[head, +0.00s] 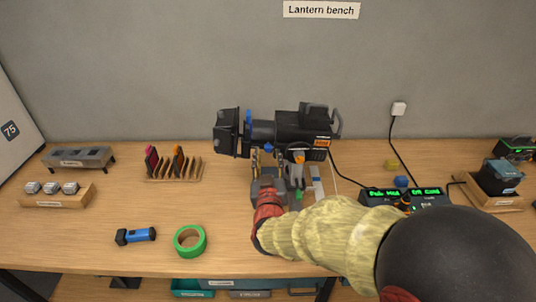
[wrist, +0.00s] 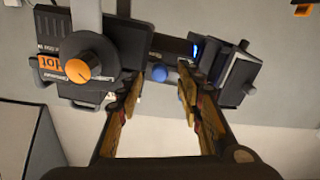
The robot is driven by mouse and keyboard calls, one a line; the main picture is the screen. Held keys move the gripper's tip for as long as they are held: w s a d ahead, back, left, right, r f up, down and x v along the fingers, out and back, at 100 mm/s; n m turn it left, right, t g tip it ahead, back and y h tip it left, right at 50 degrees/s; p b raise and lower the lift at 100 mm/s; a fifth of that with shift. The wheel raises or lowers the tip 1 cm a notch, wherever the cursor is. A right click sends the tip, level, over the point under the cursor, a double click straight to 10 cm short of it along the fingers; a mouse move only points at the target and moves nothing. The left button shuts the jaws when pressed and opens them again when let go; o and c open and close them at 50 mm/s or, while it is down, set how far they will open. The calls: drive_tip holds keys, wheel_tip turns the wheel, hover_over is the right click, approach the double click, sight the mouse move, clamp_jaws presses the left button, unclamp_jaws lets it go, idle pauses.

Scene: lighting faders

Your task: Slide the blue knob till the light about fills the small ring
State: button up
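A black stage lantern (head: 290,125) stands on the bench, its front facing left. A small round blue knob (head: 268,148) hangs on its underside; it also shows in the wrist view (wrist: 159,74). My gripper (head: 282,181) is just below the lantern. In the wrist view my gripper (wrist: 160,86) is open, its two fingers apart on either side of the blue knob's line. I see a gap to each finger and cannot tell the depth between tips and knob. The light spot and the small ring are not in view.
An orange-faced knob (wrist: 77,70) sits beside the blue knob on the lantern. A white board marked 75 (head: 12,128) stands at far left. Green tape (head: 190,241), a blue torch (head: 136,236), a slotted rack (head: 173,168) and a lit control box (head: 405,197) are on the bench.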

drive_tip(key=s, duration=0.9)
drive_tip(key=shift+s+a, duration=0.15)
drive_tip(key=shift+s, duration=0.25)
